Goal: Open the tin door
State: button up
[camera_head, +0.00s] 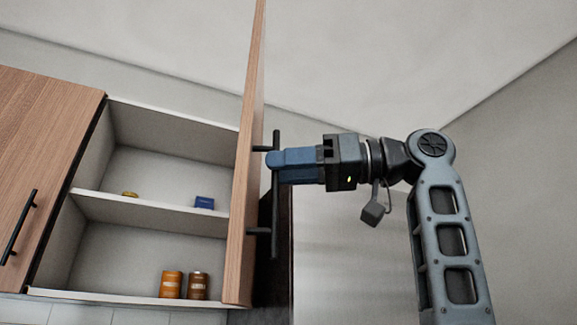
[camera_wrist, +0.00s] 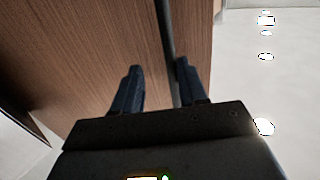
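The wooden cabinet door (camera_head: 248,170) stands swung wide open, seen nearly edge-on in the head view; its wood face (camera_wrist: 90,50) fills the left of the wrist view. Its black bar handle (camera_head: 275,215) runs upright on the outer face. Inside the cabinet, two tins, an orange one (camera_head: 171,285) and a brown one (camera_head: 198,286), stand on the bottom shelf. My gripper (camera_head: 272,158) is at the upper part of the handle. In the wrist view its fingers (camera_wrist: 158,72) are apart, with the handle (camera_wrist: 167,40) between them, close to the right finger and clear of the left.
A small blue box (camera_head: 204,202) and a small yellow item (camera_head: 130,195) sit on the middle shelf (camera_head: 150,212). A closed wooden door (camera_head: 45,130) with a black handle (camera_head: 18,228) is at the left. Grey wall is behind my arm at the right.

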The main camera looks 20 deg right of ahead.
jog(key=b+v, duration=0.1)
jog(key=v, duration=0.7)
jog(key=shift+b, duration=0.4)
jog(key=shift+w, duration=0.1)
jog(key=w+d+p, duration=0.4)
jog(key=d, duration=0.3)
jog(key=shift+d, duration=0.35)
dwell(0.4)
jog(key=shift+w, duration=0.2)
dwell(0.5)
